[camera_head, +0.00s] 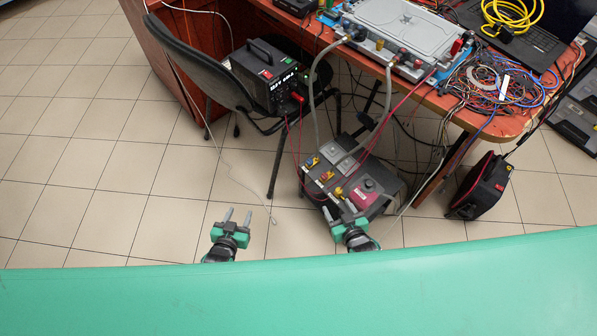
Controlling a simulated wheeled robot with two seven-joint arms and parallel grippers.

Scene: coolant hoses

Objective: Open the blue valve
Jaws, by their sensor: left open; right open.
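A small blue valve handle (312,161) sits at the upper left edge of the dark coolant unit (375,168), which stands on the floor under the table. My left gripper (237,215) is open and empty above the floor, to the lower left of the unit. My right gripper (339,209) is open and empty at the unit's lower edge, below the blue valve and apart from it. The blue valve is too small to tell how far it is turned.
Grey hoses (316,95) run from the unit up to a grey-lidded device (395,30) on the wooden table. Red and black cables hang around it. A chair (195,65) carries a black power supply (268,75). A black bag (483,185) stands right.

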